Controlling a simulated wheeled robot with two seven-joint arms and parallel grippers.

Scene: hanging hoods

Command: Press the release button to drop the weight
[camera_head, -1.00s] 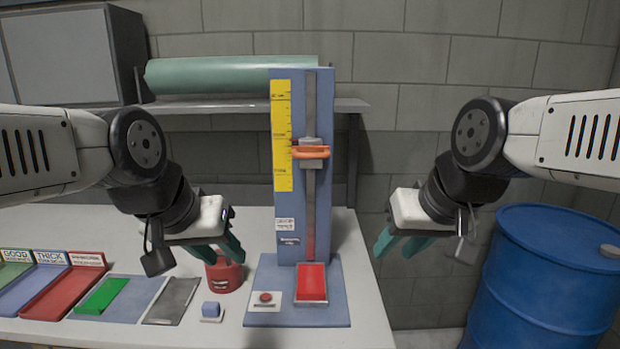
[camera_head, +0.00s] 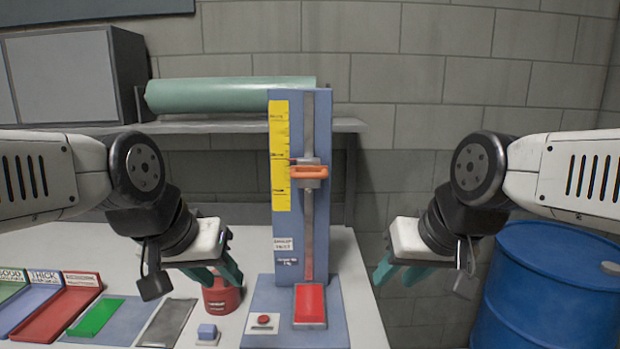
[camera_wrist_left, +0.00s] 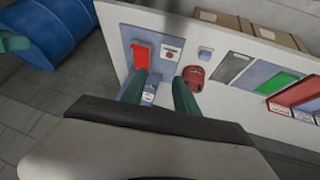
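The blue drop-test stand (camera_head: 339,240) stands upright on the white bench, with a yellow scale at its left. The orange weight carriage (camera_head: 308,172) is up on the grey rail. The red pad (camera_head: 310,304) lies at the rail's foot. The red release button (camera_head: 264,320) sits on a white plate at the base's front left; it also shows in the left wrist view (camera_wrist_left: 169,54). My left gripper (camera_head: 222,281) is open and empty, left of the stand, above the red canister. My right gripper (camera_head: 396,275) is open and empty, right of the stand. Neither touches the stand.
A red canister (camera_head: 221,298) and a small blue block (camera_head: 207,331) stand left of the base. A green bar (camera_head: 96,317), a grey plate (camera_head: 167,322) and labelled trays (camera_head: 62,310) lie further left. A blue barrel (camera_head: 551,290) stands at the right. A shelf (camera_head: 235,127) holds a green roll behind.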

